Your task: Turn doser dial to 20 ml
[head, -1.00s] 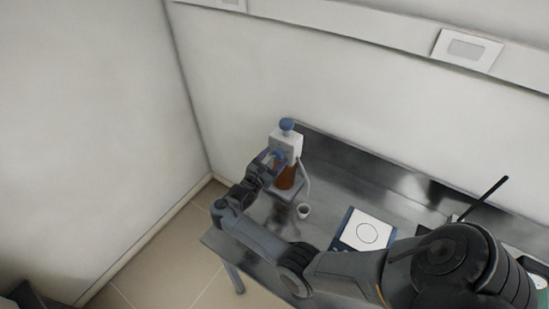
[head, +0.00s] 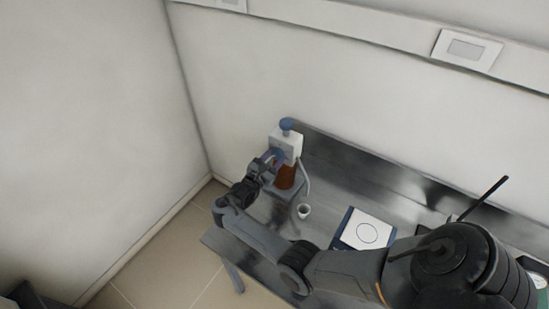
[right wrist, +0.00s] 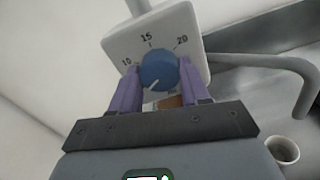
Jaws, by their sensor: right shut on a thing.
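The doser (head: 288,142) has a white head, a blue top knob (head: 287,124) and an amber bottle (head: 286,177). In the right wrist view its blue dial (right wrist: 158,69) faces me, with marks 10, 15 and 20 around its upper side. A short white line on the dial lies at its lower left, below the 10 mark. My right gripper (head: 270,160) is at the front of the doser head; in the right wrist view its purple fingers (right wrist: 158,82) stand on both sides of the dial, shut on it. My left gripper is not in view.
A small white cup (head: 304,211) stands right of the doser; it also shows in the right wrist view (right wrist: 283,150). A blue and white plate device (head: 366,231) sits farther right on the metal table (head: 335,185). A grey tube (right wrist: 290,66) curves from the doser.

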